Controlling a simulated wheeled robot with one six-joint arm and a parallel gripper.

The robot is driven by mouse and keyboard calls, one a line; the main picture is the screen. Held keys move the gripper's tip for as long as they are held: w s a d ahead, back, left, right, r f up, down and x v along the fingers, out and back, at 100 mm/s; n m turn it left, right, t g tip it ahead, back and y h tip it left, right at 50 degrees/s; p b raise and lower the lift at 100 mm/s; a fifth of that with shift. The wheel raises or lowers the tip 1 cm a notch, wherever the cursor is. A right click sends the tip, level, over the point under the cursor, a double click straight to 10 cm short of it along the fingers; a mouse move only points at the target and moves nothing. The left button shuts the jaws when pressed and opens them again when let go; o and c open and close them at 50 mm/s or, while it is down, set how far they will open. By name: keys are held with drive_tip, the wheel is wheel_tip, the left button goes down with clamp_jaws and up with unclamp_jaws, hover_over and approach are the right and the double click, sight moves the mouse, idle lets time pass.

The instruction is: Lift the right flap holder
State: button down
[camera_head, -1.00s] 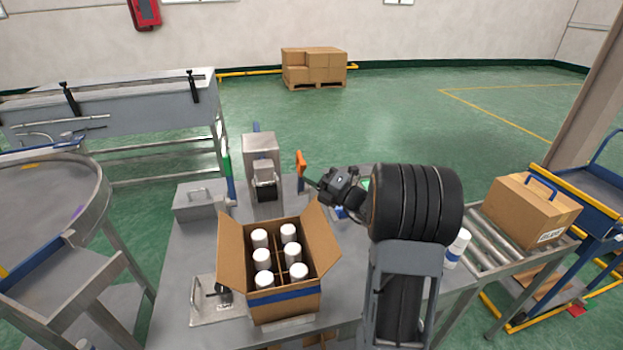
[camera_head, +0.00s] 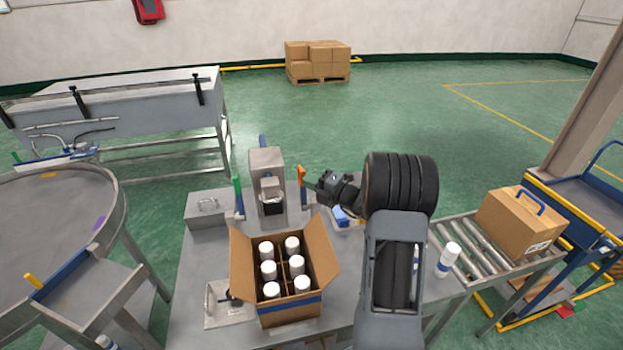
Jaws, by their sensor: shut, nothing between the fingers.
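The right flap holder appears to be the small upright piece with an orange top (camera_head: 301,174) behind the open carton, on a thin blue post. A similar holder with a green top (camera_head: 237,187) stands to its left. My gripper (camera_head: 312,187) is just right of the orange-topped holder, its fingers pointing left at it. The fingers are shut and small in view; I cannot tell whether they touch the holder. The open carton (camera_head: 290,311) stands in front with its flaps spread and several white-capped cans (camera_head: 269,270) inside.
A grey machine (camera_head: 267,165) stands between the two holders. A grey lidded box (camera_head: 208,212) is at left. A blue item (camera_head: 341,215) lies below my gripper.

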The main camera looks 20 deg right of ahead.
drive_tip(key=shift+w+d+r, duration=0.2)
drive_tip(key=shift+w, duration=0.5)
drive_tip(key=shift+r, duration=0.1)
drive_tip(key=shift+p, duration=0.3)
drive_tip(key=shift+s+a+r+p, duration=0.15)
drive_tip(key=shift+s+a+p, duration=0.05)
drive_tip(key=shift+s+p, duration=0.2)
drive_tip(key=s+a+r+b+v, duration=0.1)
drive_tip(key=r+v, duration=0.1)
drive_tip(key=v, duration=1)
drive_tip(key=shift+s+a, duration=0.25)
drive_tip(key=shift+s, duration=0.05)
drive_tip(key=shift+n, duration=0.3)
